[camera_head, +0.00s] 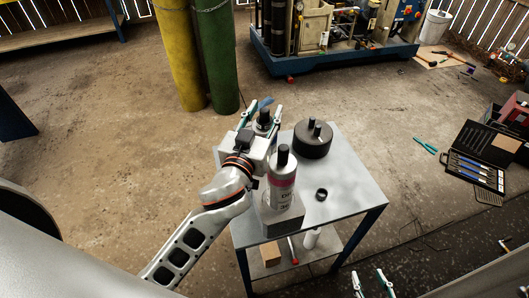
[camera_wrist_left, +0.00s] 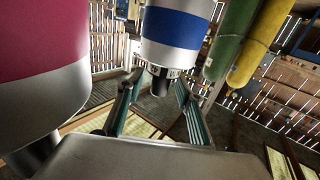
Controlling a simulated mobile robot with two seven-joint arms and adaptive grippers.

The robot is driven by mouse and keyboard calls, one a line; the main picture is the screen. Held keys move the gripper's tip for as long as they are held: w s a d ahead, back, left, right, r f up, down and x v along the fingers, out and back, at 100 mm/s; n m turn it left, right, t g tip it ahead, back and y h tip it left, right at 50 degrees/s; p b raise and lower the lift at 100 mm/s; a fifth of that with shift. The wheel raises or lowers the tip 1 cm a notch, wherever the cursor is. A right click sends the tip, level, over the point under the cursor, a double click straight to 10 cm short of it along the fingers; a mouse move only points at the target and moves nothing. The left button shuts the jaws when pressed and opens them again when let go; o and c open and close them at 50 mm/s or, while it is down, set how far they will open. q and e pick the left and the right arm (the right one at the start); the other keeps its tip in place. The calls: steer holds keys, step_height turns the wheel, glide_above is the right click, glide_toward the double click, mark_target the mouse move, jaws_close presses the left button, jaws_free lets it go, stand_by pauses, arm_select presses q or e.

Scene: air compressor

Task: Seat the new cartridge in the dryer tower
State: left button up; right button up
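A cartridge with a blue band (camera_wrist_left: 178,28) and a black tip shows in the left wrist view; in the head view its dark top (camera_head: 264,117) is mostly hidden behind my left gripper. My left gripper (camera_head: 260,116) is open, with one finger on each side of the black tip. Gaps show beside the tip in the wrist view. A cartridge with a pink band (camera_head: 283,183) and a black cap stands upright on the near part of the small table, right beside my left gripper. My right gripper (camera_head: 371,283) is open and empty at the bottom edge. I cannot pick out the dryer tower for certain.
The grey table (camera_head: 350,185) also bears a round black part (camera_head: 313,142) with posts and a small black ring (camera_head: 321,194). Green (camera_head: 215,55) and yellow (camera_head: 180,50) cylinders stand behind. The blue-framed compressor skid (camera_head: 345,60) is at the back; an open tool case (camera_head: 475,160) lies right.

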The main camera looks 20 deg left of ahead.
arm_select(q)
jaws_close()
steer(key=shift+r, duration=0.1)
